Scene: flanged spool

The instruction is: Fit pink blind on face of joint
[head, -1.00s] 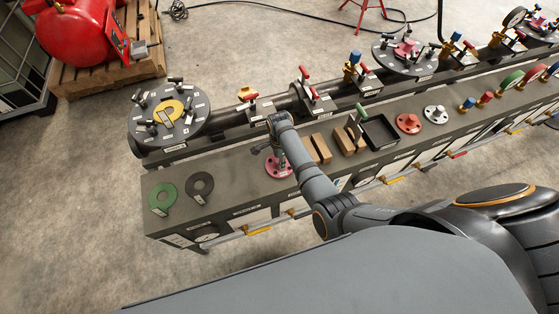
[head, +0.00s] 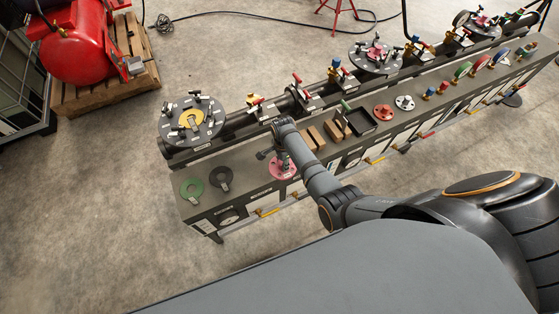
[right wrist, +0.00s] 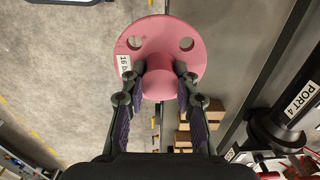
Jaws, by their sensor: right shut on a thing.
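The pink blind (head: 280,172) is a round flanged disc with holes, a central hub and a small label. In the head view my right gripper (head: 281,153) is at the bench's front edge, partly hidden by my wrist. A dark round flanged joint (head: 208,124) with a yellow ring (head: 185,122) and several clamps sits at the pipe's left end, up and left of the blind. My left gripper is out of view.
The long bench (head: 238,167) carries a green ring (head: 192,188), a dark ring (head: 221,179), wooden blocks (head: 312,138), a black tray (head: 361,123) and a red flange (head: 383,112). The dark pipe with valves runs behind. Floor left of the bench is clear.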

